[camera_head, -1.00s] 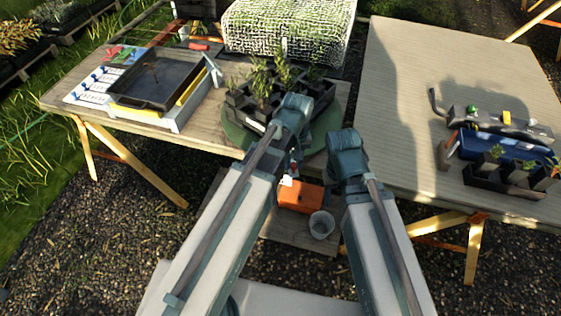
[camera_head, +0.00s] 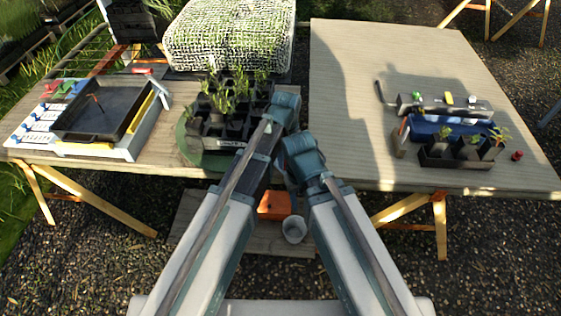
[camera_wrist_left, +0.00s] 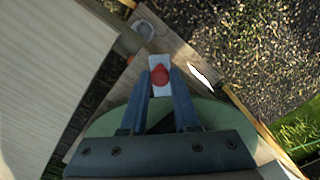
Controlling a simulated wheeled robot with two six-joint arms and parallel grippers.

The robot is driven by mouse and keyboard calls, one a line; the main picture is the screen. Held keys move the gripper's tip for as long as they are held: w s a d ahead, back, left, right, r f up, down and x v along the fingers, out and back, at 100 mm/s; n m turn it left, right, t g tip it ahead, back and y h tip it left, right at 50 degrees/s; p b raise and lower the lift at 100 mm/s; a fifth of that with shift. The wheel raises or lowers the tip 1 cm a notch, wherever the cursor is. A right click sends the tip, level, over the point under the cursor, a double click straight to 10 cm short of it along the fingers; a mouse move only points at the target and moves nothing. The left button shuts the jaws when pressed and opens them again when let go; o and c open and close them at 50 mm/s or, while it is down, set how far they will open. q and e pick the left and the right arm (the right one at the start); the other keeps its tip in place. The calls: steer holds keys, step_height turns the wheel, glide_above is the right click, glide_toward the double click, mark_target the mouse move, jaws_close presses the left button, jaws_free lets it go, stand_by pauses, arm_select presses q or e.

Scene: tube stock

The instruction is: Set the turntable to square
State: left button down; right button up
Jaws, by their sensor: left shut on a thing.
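The turntable is a green disc (camera_head: 190,158) on the near edge of the left bench. A dark tray of pots with seedlings (camera_head: 222,105) stands on it. The tray's near side looks roughly in line with the bench edge, but my left arm covers its right part. In the left wrist view the disc (camera_wrist_left: 212,112) lies under my left gripper (camera_wrist_left: 160,80). Its two fingers are closed about a red knob (camera_wrist_left: 160,75) on a pale tab at the disc's rim. In the head view the left fingertips are hidden by the arm. My right gripper's fingers are hidden too.
A black tray (camera_head: 88,125) on a white-and-yellow stand is left of the turntable. A netted block (camera_head: 228,40) is behind it. An orange box (camera_head: 274,205) and a bucket (camera_head: 294,230) are low in front.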

arm_select(q)
steer(key=shift+w+d, duration=0.2)
steer(key=shift+w, duration=0.05)
stand_by(0.3)
steer(key=c, duration=0.7)
jaws_free()
steer(key=shift+o, duration=0.2)
steer(key=shift+r, duration=0.15)
steer(key=shift+r+p, duration=0.55)
steer(key=shift+p, duration=0.15)
step_height(320, 180, up, 12)
steer(key=p, duration=1.2)
steer(key=shift+r, duration=0.2)
